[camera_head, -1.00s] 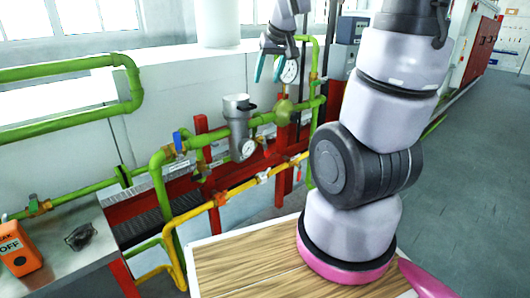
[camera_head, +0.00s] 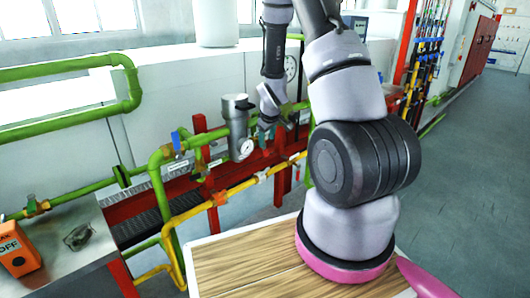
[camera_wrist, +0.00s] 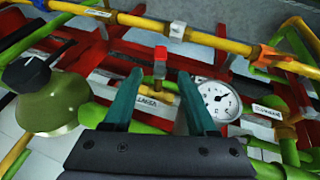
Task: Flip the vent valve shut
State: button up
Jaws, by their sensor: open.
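A small valve with a red handle (camera_wrist: 160,54) shows in the wrist view, just beyond and between my fingertips. A white label (camera_wrist: 150,103) is below it; its text is too small to read surely, so I cannot confirm this is the vent valve. My gripper (camera_wrist: 159,80) has two teal fingers spread apart with nothing held between them. In the head view my gripper (camera_head: 267,134) is low among the pipes, right of the grey regulator (camera_head: 238,125). The red handle is not clear there, with my arm and gripper covering that stretch.
A round gauge (camera_wrist: 218,102) is close to my right finger. A green dome with a black knob (camera_wrist: 50,108) is at left. A yellow pipe (camera_wrist: 205,38) crosses beyond the fingertips. A blue-handled valve (camera_head: 177,141) and an orange box (camera_head: 18,250) are farther left.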

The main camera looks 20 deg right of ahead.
aim_at(265, 149)
jog(key=x, duration=0.8)
jog(key=shift+w+f, duration=0.2)
jog(key=shift+f, duration=0.2)
grip_shut()
